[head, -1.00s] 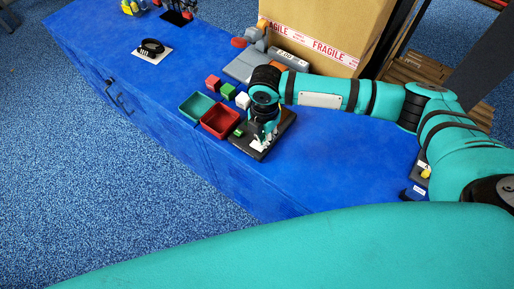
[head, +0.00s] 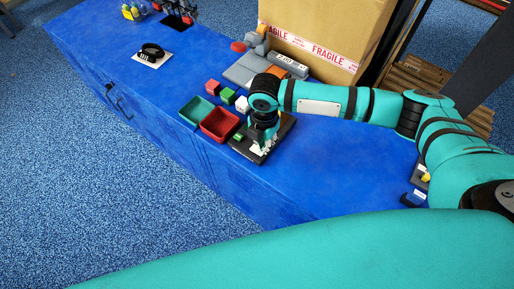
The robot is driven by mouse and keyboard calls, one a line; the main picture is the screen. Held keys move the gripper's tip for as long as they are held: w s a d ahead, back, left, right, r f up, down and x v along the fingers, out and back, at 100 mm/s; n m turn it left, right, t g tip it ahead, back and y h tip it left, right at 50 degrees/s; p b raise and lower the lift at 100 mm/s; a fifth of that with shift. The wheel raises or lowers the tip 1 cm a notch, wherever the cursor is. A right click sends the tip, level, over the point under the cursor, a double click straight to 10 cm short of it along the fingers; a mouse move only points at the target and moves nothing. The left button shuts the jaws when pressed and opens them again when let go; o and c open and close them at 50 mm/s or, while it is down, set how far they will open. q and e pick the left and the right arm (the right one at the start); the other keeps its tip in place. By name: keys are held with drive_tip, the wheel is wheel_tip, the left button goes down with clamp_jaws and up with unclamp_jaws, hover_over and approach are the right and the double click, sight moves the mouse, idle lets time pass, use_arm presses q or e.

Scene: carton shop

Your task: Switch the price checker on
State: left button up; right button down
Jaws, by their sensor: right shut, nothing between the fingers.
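My right gripper (head: 261,148) points down over a dark flat board (head: 278,141) on the blue counter. Its fingers look shut and empty, low over the board, and I cannot tell whether they touch it. A small green part (head: 239,136) shows at the board's left side. Behind the gripper stands a grey device with a lit number display (head: 287,65) and a flat grey plate (head: 245,70). I cannot tell for sure which of these is the price checker, and I can make out no switch. The gripper and wrist hide much of the board. My left gripper is not in view.
A large carton (head: 330,25) stands behind. A black band (head: 151,50) lies far left. The blue counter (head: 330,170) is clear at right front.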

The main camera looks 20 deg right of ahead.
drive_tip(key=shift+f, duration=0.5)
idle(0.7)
drive_tip(key=shift+f+b, duration=0.55)
drive_tip(key=shift+f, duration=0.3)
idle(0.4)
wheel_tip(320, 180, up, 7)
drive_tip(key=p, duration=0.8)
idle(0.3)
